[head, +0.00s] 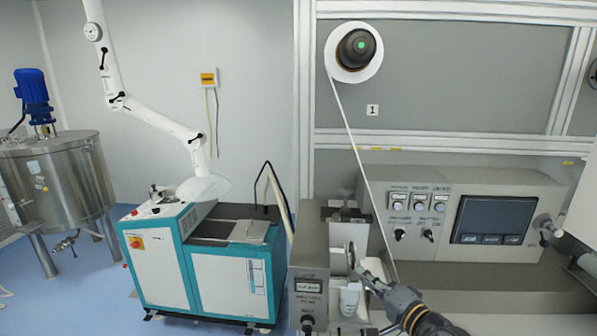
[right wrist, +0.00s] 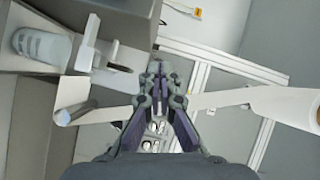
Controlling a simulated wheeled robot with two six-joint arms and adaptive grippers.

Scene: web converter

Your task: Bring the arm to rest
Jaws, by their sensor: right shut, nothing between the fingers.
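My right gripper (head: 362,272) is low in the head view, its arm coming in from the bottom right. It is beside the grey box-like unit (head: 312,285) and close to a white bottle (head: 349,300). In the right wrist view the gripper (right wrist: 157,72) has its fingers together with nothing between them. The white web strip (head: 365,165) runs down from the roll (head: 339,68) to the right of the gripper. In the right wrist view the strip (right wrist: 215,98) passes behind the fingers; whether it touches them I cannot tell. My left gripper is not in view.
A control panel with a dark screen (head: 487,219) stands to the right on the grey bench. A teal and white machine (head: 232,285) and a steel tank (head: 70,185) stand at the left.

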